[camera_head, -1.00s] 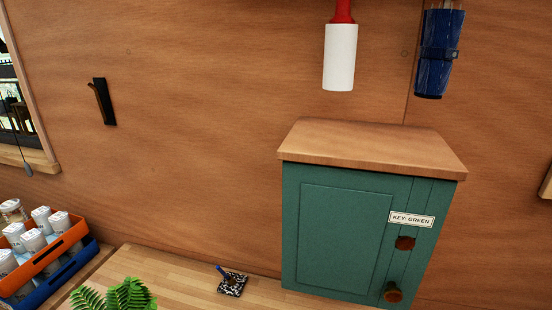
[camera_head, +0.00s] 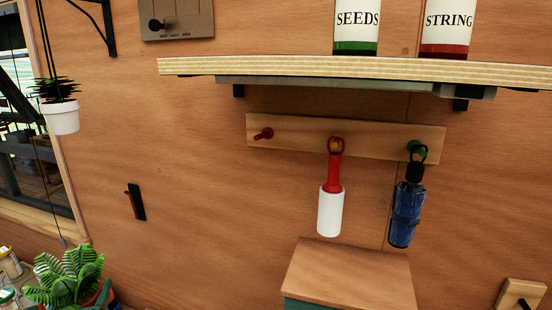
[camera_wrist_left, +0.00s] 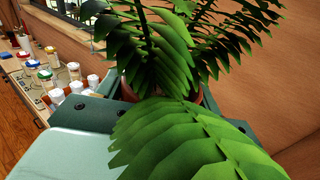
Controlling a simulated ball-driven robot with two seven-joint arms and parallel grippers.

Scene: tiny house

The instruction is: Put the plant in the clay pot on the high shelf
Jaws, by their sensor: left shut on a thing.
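The plant (camera_head: 68,275) has broad green fronds and shows at the bottom left of the head view. A sliver of its clay pot (camera_head: 103,293) shows beside the fronds. My left gripper (camera_head: 113,301) is barely in view there, at the pot. In the left wrist view, the plant's fronds (camera_wrist_left: 190,135) cover much of the picture, and my gripper is shut on the clay pot (camera_wrist_left: 207,98). The fronds hide most of the pot. The high shelf (camera_head: 350,70) is a pale wooden board at the upper right. My right gripper is not in view.
The SEEDS tin (camera_head: 357,28) and STRING tin (camera_head: 447,28) stand on the shelf. A lint roller (camera_head: 330,208) and blue umbrella (camera_head: 405,215) hang below it. A white hanging pot (camera_head: 62,117) is at left. The shelf's left end shows no objects.

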